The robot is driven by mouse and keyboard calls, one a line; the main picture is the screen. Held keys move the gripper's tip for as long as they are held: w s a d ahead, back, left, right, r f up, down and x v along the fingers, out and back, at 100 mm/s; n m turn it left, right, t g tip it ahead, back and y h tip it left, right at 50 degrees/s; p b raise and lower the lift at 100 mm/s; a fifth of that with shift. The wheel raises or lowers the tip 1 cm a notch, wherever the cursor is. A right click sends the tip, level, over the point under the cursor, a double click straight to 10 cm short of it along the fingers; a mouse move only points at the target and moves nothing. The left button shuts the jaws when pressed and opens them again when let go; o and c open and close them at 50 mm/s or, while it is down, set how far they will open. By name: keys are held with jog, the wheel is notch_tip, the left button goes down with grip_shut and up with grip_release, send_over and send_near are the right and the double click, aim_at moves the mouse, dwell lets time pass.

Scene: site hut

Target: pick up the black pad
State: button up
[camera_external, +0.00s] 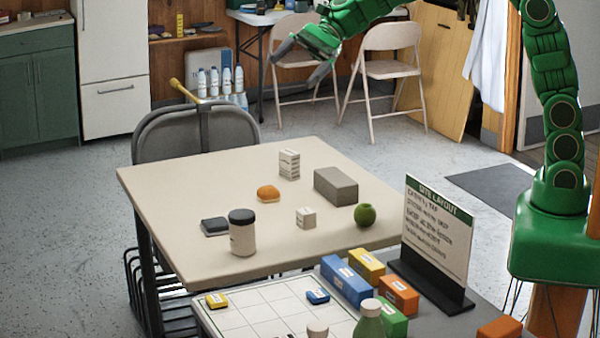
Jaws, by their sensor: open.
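The black pad (214,227) is a small, flat, dark block lying on the beige table, near its left side. A cream canister with a dark lid (242,232) stands just to its right and slightly in front of it. My gripper (302,62) is high up at the top of the view, above and beyond the table's far edge. Its fingers are apart and nothing shows between them. It is well away from the black pad.
The beige table (180,185) also holds a bun (268,193), a white box (289,164), a grey block (336,186), a small white cube (306,217) and a green apple (365,215). A sign (436,235) and coloured boxes stand in front. The table's left part is clear.

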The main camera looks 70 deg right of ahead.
aim_at(219, 221)
jog(key=w+d+f+m+t, duration=0.1)
jog(key=w+d+f+m, duration=0.15)
jog(key=w, duration=0.35)
jog(key=w+d+f+m+t+h, duration=0.1)
jog(key=w+d+m+t, duration=0.1)
jog(key=w+m, duration=0.25)
jog(key=w+d+f+m+t, duration=0.1)
jog(key=w+d+f+m, duration=0.15)
jog(key=w, duration=0.35)
notch_tip(219, 221, down, 34)
jog(key=shift+a+r, duration=0.1)
jog(key=shift+w+a+f+t, duration=0.3)
jog(key=shift+w+a+f, duration=0.2)
jog(key=shift+w+a, duration=0.35)
jog(key=shift+f+x, duration=0.2)
jog(key=shift+x, duration=1.7)
jog(key=shift+w+a+f, duration=0.2)
jog(key=shift+w+a, duration=0.2)
jog(key=shift+a, duration=0.05)
jog(key=shift+c, duration=0.2)
jog(key=c, duration=1)
